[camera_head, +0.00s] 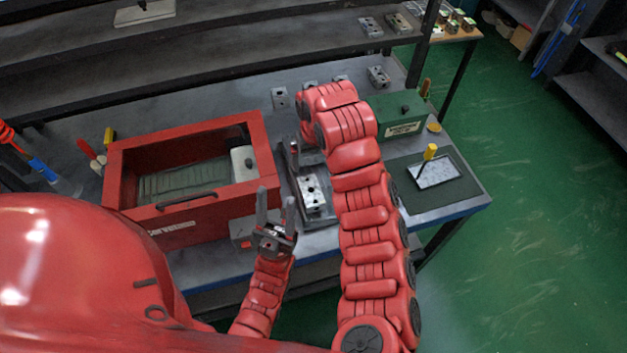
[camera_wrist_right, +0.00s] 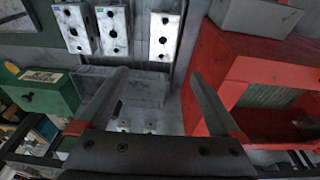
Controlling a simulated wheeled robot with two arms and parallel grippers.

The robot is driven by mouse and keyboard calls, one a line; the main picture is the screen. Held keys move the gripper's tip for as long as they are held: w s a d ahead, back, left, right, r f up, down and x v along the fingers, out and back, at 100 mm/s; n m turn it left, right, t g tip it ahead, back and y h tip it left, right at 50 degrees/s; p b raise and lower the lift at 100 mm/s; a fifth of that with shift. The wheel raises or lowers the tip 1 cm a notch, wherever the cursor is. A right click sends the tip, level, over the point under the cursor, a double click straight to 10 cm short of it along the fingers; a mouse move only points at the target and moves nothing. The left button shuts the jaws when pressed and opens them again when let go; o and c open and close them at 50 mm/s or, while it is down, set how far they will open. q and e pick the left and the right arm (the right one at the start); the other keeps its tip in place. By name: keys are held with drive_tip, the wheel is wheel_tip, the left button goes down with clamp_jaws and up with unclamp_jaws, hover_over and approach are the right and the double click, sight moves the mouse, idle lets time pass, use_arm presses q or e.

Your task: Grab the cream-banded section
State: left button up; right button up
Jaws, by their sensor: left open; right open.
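Three grey valve blocks lie side by side at the top of the right wrist view. The block nearest the red box (camera_wrist_right: 163,40) has a small pale yellowish mark, which looks cream. In the head view one block (camera_head: 312,190) shows beside my right arm, which hides the others. My right gripper (camera_wrist_right: 160,73) is open and empty, its fingers pointing toward the bench, apart from the blocks. My left gripper (camera_head: 275,197) is open and empty in front of the red box.
The red box (camera_head: 124,190) stands left of the blocks and a green box (camera_head: 400,115) right. A dark mat (camera_head: 455,200) with a yellow-handled tool (camera_head: 431,153) lies at the right end. Several small blocks (camera_head: 378,76) stand along the back.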

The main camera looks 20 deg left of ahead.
drive_tip(key=b, duration=0.7)
hover_over(311, 190)
drive_tip(key=f, duration=1.1)
drive_tip(key=shift+s+d+f, duration=0.1)
drive_tip(key=shift+s+f, duration=0.15)
drive_tip(key=shift+s, duration=0.1)
drive_tip(key=shift+f+g+p, duration=0.3)
drive_tip(key=shift+f+p, duration=0.05)
drive_tip(key=shift+p, duration=0.45)
drive_tip(key=f, duration=0.1)
drive_tip(key=f+p, duration=0.1)
drive_tip(key=f, duration=0.1)
drive_tip(key=shift+w+p, duration=0.25)
drive_tip(key=shift+p, duration=0.1)
drive_tip(key=shift+w+f, duration=0.15)
drive_tip(key=shift+f, duration=0.6)
clamp_jaws()
